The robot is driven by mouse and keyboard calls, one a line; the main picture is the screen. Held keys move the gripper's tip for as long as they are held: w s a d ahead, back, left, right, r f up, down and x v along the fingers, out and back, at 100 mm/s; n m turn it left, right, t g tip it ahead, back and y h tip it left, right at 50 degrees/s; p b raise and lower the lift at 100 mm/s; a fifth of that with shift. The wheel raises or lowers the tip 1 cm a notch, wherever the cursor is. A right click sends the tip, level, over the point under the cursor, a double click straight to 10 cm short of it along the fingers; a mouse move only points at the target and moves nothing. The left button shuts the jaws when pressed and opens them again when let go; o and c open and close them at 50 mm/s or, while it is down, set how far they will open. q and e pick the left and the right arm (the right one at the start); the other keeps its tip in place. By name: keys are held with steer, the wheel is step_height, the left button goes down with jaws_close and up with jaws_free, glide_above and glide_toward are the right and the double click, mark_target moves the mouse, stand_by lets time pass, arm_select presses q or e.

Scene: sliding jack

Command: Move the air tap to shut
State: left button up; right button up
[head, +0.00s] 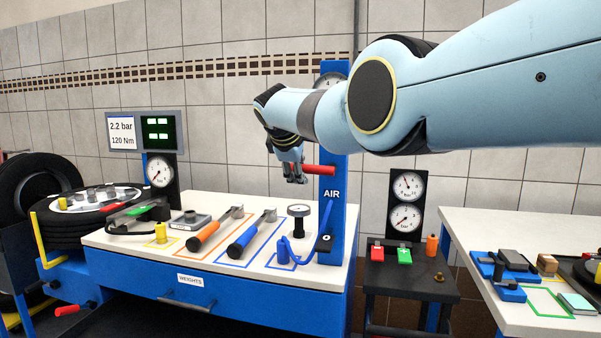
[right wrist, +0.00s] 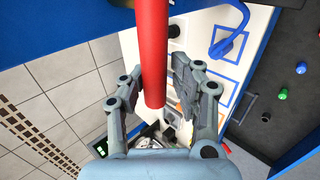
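The air tap shows as a red lever (head: 318,169) on the blue post marked AIR (head: 331,215). In the head view the lever points left from the post, roughly level. My right gripper (head: 294,173) is at the lever's free end. In the right wrist view the red lever (right wrist: 152,55) runs between the two fingers of my right gripper (right wrist: 155,78). The tap's pivot is hidden. My left gripper is not in view.
A dark stand (head: 410,285) with buttons is to the right of the post. A tiled wall is behind.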

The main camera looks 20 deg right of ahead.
steer(key=shift+o, duration=1.3)
steer(key=shift+w+d, duration=0.15)
steer(key=shift+s+a+r, duration=0.35)
steer(key=shift+r, duration=0.15)
steer(key=v, duration=1)
steer(key=shift+s, duration=0.25)
steer(key=shift+r, duration=0.15)
